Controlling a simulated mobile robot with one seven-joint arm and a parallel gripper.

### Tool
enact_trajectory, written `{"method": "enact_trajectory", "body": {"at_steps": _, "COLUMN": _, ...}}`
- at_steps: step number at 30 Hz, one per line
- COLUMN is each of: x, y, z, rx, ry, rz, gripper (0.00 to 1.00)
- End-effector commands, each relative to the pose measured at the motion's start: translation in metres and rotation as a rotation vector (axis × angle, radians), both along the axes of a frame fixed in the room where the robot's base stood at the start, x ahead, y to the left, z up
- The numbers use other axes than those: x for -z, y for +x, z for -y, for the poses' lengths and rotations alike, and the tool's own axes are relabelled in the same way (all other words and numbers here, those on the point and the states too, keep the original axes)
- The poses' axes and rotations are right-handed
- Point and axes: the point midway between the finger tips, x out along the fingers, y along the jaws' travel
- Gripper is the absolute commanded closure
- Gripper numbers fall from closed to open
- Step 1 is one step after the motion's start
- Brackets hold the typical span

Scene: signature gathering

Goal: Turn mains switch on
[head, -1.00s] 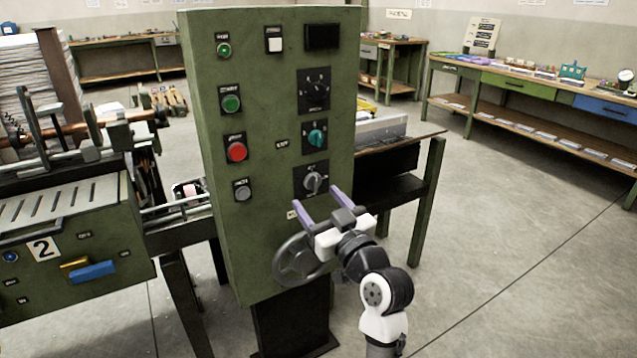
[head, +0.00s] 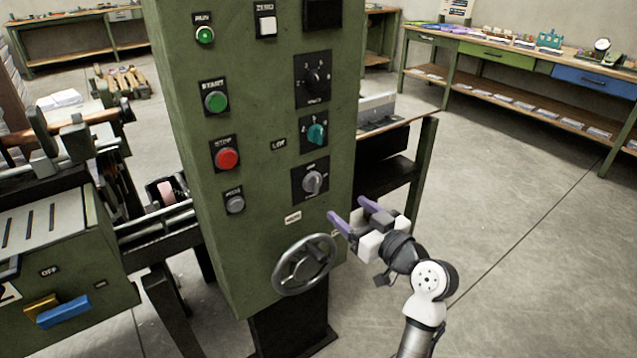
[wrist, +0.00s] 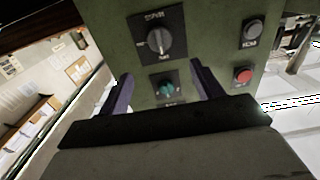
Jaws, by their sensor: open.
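A green control cabinet (head: 262,120) stands ahead of me. On its lower right face is a grey rotary knob (head: 312,182) on a black plate; the small print is too blurred to confirm which control is the mains switch. The grey knob shows in the wrist view at the top (wrist: 160,40), above the teal knob (wrist: 168,90). My gripper (head: 346,206) is open and empty, its purple fingers pointing at the cabinet, below and right of the grey knob. In the wrist view the fingers (wrist: 160,72) flank the teal knob, apart from it.
A handwheel (head: 305,264) sticks out below the knobs, left of my gripper. Teal (head: 316,133) and black (head: 315,79) knobs sit above the grey one. Green (head: 215,102), red (head: 226,158) and grey (head: 235,204) buttons line the left. The floor to the right is clear.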

Motion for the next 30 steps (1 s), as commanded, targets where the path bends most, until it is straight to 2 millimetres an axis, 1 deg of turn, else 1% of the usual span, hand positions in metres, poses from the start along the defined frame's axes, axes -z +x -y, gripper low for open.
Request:
{"method": "enact_trajectory", "body": {"at_steps": 1, "x": -0.003, "y": 0.009, "z": -0.008, "rx": -0.005, "ry": -0.001, "rz": -0.002, "gripper": 0.34}}
{"method": "enact_trajectory", "body": {"at_steps": 9, "x": -0.003, "y": 0.056, "z": -0.042, "rx": -0.003, "ry": 0.0, "rz": -0.002, "gripper": 0.34}}
{"method": "enact_trajectory", "body": {"at_steps": 15, "x": -0.002, "y": 0.081, "z": -0.059, "rx": -0.002, "ry": -0.001, "rz": -0.002, "gripper": 0.34}}
{"method": "enact_trajectory", "body": {"at_steps": 21, "x": -0.001, "y": 0.091, "z": -0.067, "rx": -0.001, "ry": -0.001, "rz": -0.001, "gripper": 0.34}}
{"method": "enact_trajectory", "body": {"at_steps": 29, "x": 0.0, "y": 0.092, "z": -0.067, "rx": -0.001, "ry": -0.001, "rz": -0.001, "gripper": 0.34}}
{"method": "enact_trajectory", "body": {"at_steps": 30, "x": 0.0, "y": 0.092, "z": -0.067, "rx": -0.001, "ry": -0.001, "rz": -0.001, "gripper": 0.38}}
